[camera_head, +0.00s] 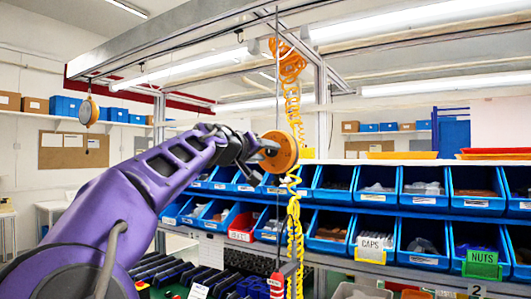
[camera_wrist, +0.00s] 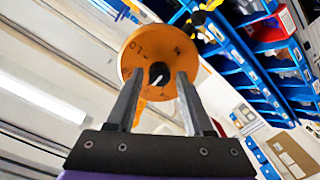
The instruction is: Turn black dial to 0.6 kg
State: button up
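An orange round scale face (camera_wrist: 158,48) fills the upper middle of the wrist view. Markings ring the face, too small to read surely. My gripper (camera_wrist: 160,74) is open, its two grey fingers apart on either side of the black dial with gaps visible; I cannot tell how close the tips are in depth. In the head view the orange scale face (camera_head: 283,152) is just right of my gripper (camera_head: 264,148), which hides the dial.
Blue bins (camera_head: 375,188) in rows stand behind and to the right, some labelled CAPS and NUTS. A coiled yellow-orange hose (camera_head: 292,95) hangs close to the scale. A second round orange object (camera_head: 89,112) hangs at the far left. An overhead metal frame (camera_head: 180,35) spans the top.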

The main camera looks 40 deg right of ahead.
jog(key=shift+o, duration=0.6)
jog(key=shift+a, duration=0.1)
jog(key=shift+s+a, duration=0.15)
jog(key=shift+a, duration=0.15)
jog(key=b+v, duration=0.2)
jog(key=v, duration=1.4)
jog(key=shift+s+a, duration=0.15)
jog(key=shift+a, duration=0.1)
jog(key=shift+b, duration=0.35)
